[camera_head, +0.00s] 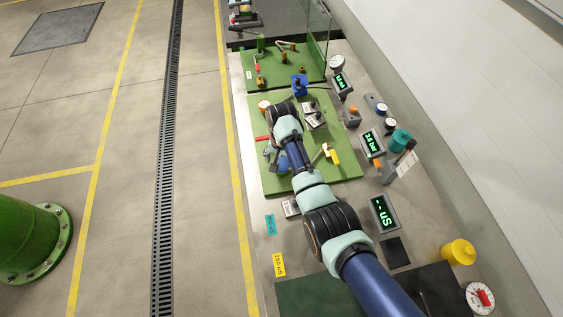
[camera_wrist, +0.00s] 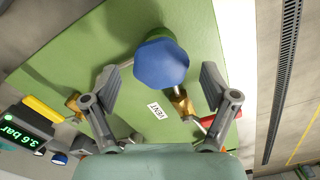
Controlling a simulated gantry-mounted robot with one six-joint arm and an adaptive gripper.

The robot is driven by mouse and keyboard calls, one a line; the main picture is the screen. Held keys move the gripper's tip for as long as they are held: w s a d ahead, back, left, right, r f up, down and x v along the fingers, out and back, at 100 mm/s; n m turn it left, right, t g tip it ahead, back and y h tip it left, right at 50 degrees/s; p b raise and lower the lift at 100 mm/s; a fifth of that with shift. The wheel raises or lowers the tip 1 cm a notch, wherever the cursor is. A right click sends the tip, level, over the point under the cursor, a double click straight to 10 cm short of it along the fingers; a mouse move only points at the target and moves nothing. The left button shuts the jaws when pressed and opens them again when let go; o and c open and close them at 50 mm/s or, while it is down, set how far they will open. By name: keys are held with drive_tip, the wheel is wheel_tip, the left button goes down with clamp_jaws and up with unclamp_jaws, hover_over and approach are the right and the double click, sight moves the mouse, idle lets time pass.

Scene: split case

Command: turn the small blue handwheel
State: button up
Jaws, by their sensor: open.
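The small blue handwheel (camera_wrist: 160,62) shows in the wrist view as a faceted blue knob over the green panel (camera_wrist: 235,45). My gripper (camera_wrist: 159,76) is open, with one grey finger left and one right of the handwheel. Gaps show between the fingers and the wheel, and I see no contact. How far the fingertips are from it in depth is unclear. In the head view, a blue part (camera_head: 283,161) shows beside my wrist, partly hidden by my arm. A white VENT label (camera_wrist: 160,110) lies just below the wheel in the wrist view.
A red handle (camera_wrist: 222,118) is close to the right finger in the wrist view. Brass fittings (camera_wrist: 182,102) sit beside the wheel. A yellow handle (camera_head: 335,157) and a pressure display (camera_head: 372,142) stand to the right. Another blue valve (camera_head: 299,85) stands farther back.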

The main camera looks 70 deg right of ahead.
drive_tip(key=shift+f, duration=0.45)
drive_tip(key=shift+r, duration=0.1)
drive_tip(key=c, duration=1.2)
drive_tip(key=shift+o, duration=0.2)
drive_tip(key=shift+r+p, duration=0.1)
drive_tip(key=shift+p, duration=0.3)
drive_tip(key=shift+n, duration=0.3)
drive_tip(key=o, duration=1.2)
drive_tip(key=shift+c, duration=0.2)
